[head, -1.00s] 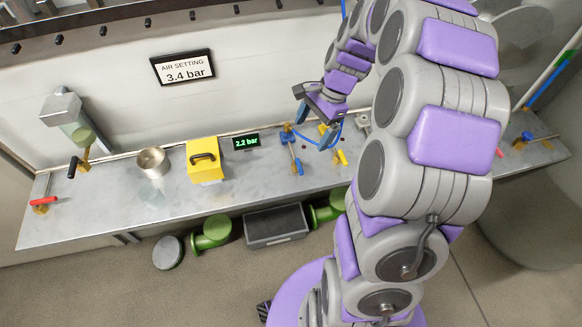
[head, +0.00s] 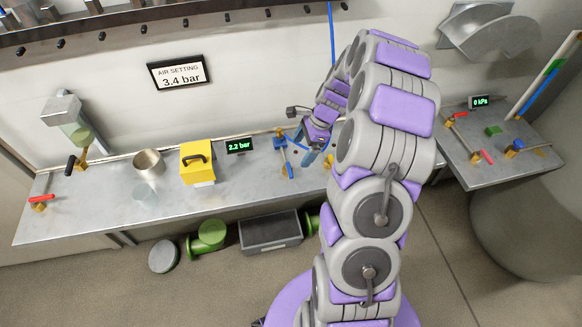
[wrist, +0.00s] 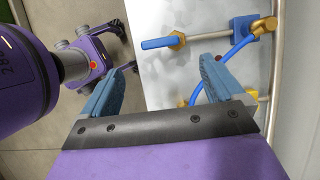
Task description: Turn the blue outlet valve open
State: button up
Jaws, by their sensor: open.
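A blue-handled valve (head: 286,162) stands on the left bench, just right of the green 2.2 bar display. Its blue lever (wrist: 160,43) also shows in the wrist view, pointing left from a brass fitting, with a blue block (wrist: 243,27) and blue hose to its right. My gripper (head: 315,156) is to the right of this lever in the head view. In the wrist view my gripper (wrist: 160,78) is open and empty, with the lever beyond its fingertips and apart from them. A yellow-handled valve (head: 328,161) is partly hidden by my arm.
A yellow box (head: 197,163), metal pot (head: 148,163) and red lever (head: 41,198) are on the left bench. A separate right bench (head: 475,170) holds a 0 kPa display (head: 481,102) and another blue-handled fitting (head: 515,146). The AIR SETTING sign (head: 179,72) reads 3.4 bar.

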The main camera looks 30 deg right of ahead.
aim_at(290, 169)
jog(key=x, duration=0.3)
jog(key=b+x, duration=0.1)
jog(key=x, duration=0.2)
jog(key=a+b+x, duration=0.1)
jog(key=x, duration=0.2)
jog(key=shift+r, duration=0.15)
jog(key=shift+d, duration=0.8)
jog(key=shift+c, duration=0.9)
jog(key=shift+a, duration=0.5)
jog(key=c, duration=0.9)
jog(key=shift+o, duration=0.2)
jog(key=shift+d, duration=0.1)
